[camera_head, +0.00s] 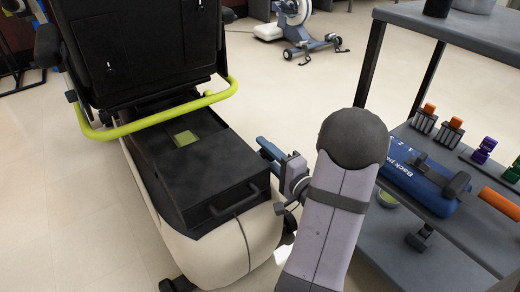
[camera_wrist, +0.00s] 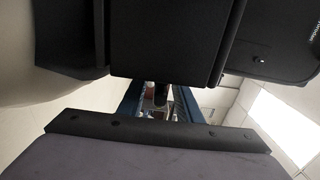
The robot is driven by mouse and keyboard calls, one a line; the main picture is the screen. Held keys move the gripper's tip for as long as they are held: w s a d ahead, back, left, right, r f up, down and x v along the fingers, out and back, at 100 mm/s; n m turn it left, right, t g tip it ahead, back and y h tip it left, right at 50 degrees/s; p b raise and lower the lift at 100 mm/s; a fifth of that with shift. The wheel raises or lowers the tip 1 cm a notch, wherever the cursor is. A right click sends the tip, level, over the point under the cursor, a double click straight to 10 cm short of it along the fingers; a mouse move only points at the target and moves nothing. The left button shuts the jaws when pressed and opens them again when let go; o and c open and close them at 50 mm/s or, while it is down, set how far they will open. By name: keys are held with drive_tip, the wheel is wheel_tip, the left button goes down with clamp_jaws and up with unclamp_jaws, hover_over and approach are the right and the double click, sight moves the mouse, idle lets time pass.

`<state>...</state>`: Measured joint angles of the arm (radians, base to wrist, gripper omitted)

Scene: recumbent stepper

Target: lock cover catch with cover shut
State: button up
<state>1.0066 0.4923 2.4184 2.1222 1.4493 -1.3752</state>
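The black stepper housing (camera_head: 205,165) has a flat top with a handle (camera_head: 235,200) at its near end. A recess in the top shows a yellow-green patch (camera_head: 185,138). I cannot tell which part is the catch, or whether the cover is fully shut. My gripper (camera_head: 264,145) is to the right of the housing, its blue fingers pointing toward it. In the wrist view my gripper (camera_wrist: 158,98) has its two blue fingers apart. A small dark piece (camera_wrist: 160,95) shows between them; contact cannot be made out. A large black block (camera_wrist: 165,40) fills the view beyond the fingers.
A yellow-green bar (camera_head: 150,122) curves around the black upright panel (camera_head: 140,50). At right, a grey shelf rack (camera_head: 450,40) holds a blue roller-like item (camera_head: 415,178) and coloured-top pieces (camera_head: 483,150). Another exercise machine (camera_head: 300,25) stands behind. Pale floor is clear between.

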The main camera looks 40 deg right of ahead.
drive_tip(key=shift+w+b, duration=0.3)
drive_tip(key=shift+w, duration=0.95)
drive_tip(key=shift+c, duration=0.4)
clamp_jaws()
